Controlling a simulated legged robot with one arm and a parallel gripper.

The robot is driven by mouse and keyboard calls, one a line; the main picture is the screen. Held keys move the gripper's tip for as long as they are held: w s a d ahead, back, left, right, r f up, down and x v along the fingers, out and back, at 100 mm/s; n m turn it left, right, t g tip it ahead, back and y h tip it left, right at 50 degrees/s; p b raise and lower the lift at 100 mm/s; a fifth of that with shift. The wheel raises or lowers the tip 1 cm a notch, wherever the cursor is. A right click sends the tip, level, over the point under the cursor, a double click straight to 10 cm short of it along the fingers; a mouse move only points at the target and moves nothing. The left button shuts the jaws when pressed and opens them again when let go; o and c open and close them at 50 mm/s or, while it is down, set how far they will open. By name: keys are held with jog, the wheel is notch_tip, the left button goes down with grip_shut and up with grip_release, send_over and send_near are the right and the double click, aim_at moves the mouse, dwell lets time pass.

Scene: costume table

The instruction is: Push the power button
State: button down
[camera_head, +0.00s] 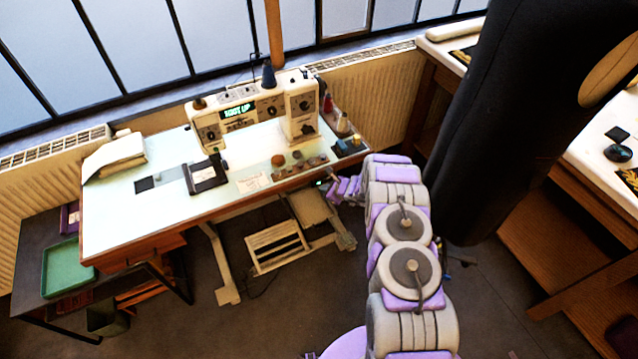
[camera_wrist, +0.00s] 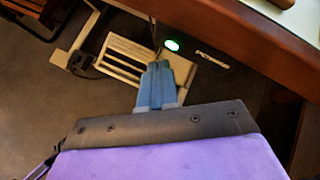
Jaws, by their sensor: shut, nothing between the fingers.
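The power button (camera_wrist: 171,45) glows green in the wrist view, on a dark panel (camera_wrist: 207,58) with white lettering under the table edge. My gripper (camera_wrist: 158,66) is shut and empty, its blue fingers together. In the picture its tips lie just below the button; I cannot tell whether they touch it. In the head view my gripper is mostly hidden at the table's front edge, and a small green glow (camera_head: 322,184) shows beside it. The sewing machine (camera_head: 257,110) stands on the table with its display reading "BOOT UP".
The sewing table (camera_head: 115,213) has a wooden front edge just above the panel. A cream foot pedal (camera_head: 275,246) and metal legs are below. A black dress form (camera_head: 490,110) stands close to the right of my arm. A green tray (camera_head: 60,268) is at the left.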

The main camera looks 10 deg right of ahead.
jog(key=s+d+p, duration=0.1)
jog(key=s+d, duration=0.1)
jog(key=s, duration=0.3)
jog(key=shift+s, duration=0.4)
jog(key=shift+a, duration=0.1)
dwell(0.4)
